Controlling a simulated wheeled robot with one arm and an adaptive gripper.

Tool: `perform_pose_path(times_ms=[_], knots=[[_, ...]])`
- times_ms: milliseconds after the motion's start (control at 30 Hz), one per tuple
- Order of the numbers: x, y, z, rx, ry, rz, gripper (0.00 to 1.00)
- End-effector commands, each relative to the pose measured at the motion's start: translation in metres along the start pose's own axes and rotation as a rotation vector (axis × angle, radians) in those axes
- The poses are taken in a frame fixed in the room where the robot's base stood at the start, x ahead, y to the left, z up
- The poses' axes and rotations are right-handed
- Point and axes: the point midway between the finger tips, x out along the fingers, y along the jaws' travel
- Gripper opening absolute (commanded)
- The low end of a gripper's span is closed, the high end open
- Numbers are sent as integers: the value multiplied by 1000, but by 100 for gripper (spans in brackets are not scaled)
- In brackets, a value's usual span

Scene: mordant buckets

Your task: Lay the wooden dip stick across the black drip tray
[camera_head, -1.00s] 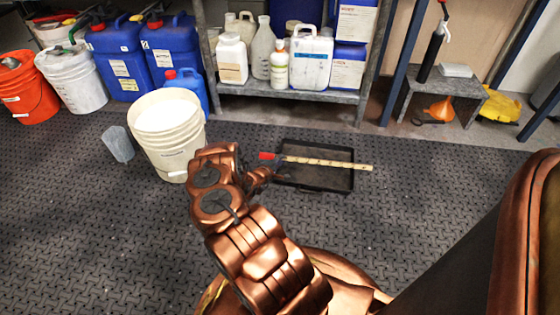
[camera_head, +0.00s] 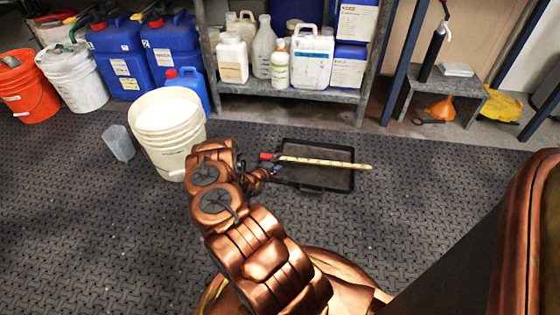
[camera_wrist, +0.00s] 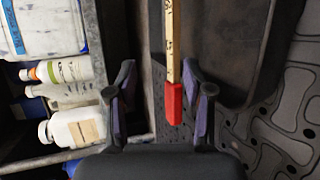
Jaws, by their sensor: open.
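The wooden dip stick (camera_head: 325,163) is a pale marked strip with a red end. In the head view it spans the black drip tray (camera_head: 312,188) from left to right, both ends passing the rims. I cannot tell whether it touches both rims. In the head view my gripper (camera_head: 262,176) is at the tray's left side, partly hidden by my arm.
A cream bucket (camera_head: 170,150) stands left of my arm, with a grey translucent container (camera_head: 118,143) beside it. A metal shelf (camera_head: 290,94) with bottles stands behind the tray. A small stand (camera_head: 462,88) is at the back right. The mat right of the tray is clear.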

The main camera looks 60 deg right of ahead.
Motion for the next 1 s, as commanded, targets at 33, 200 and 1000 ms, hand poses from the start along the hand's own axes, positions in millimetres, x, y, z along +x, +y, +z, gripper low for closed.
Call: perform_pose_path(times_ms=[33, 200, 1000], knots=[[-8, -1, 0, -1, 1, -3, 51], [-32, 0, -2, 1, 2, -2, 51], [-97, 0, 0, 1, 0, 2, 51]])
